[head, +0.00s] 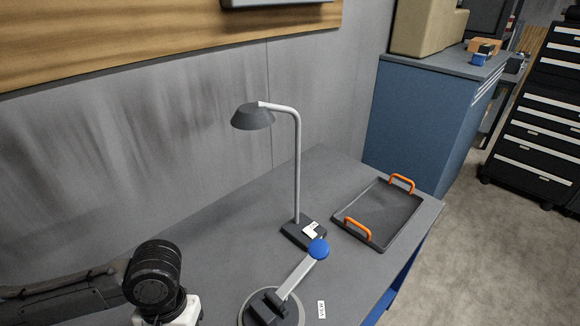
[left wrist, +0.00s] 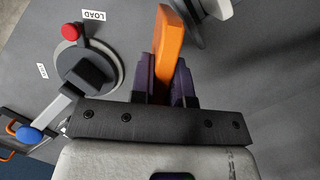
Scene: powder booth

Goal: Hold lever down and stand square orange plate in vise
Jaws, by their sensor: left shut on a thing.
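My left gripper (left wrist: 166,78) is shut on an orange plate (left wrist: 171,42), seen nearly edge-on between its dark fingers. In the head view only the wrist and white gripper body show at the bottom left; the fingers and plate are out of sight. The lever (head: 297,276) has a pale arm with a blue knob (head: 318,249), raised at a slant from a black mount on a round grey base (head: 243,315). In the left wrist view the round base (left wrist: 112,72) carries a dark block and a red knob (left wrist: 70,31). I cannot make out the vise jaws clearly. My right gripper is in neither view.
A desk lamp (head: 297,160) stands behind the lever. A dark tray (head: 385,212) with orange handles lies at the table's right end. Small white labels lie on the table, one reading LOAD (left wrist: 94,15). The table (head: 215,245) left of the lamp is clear.

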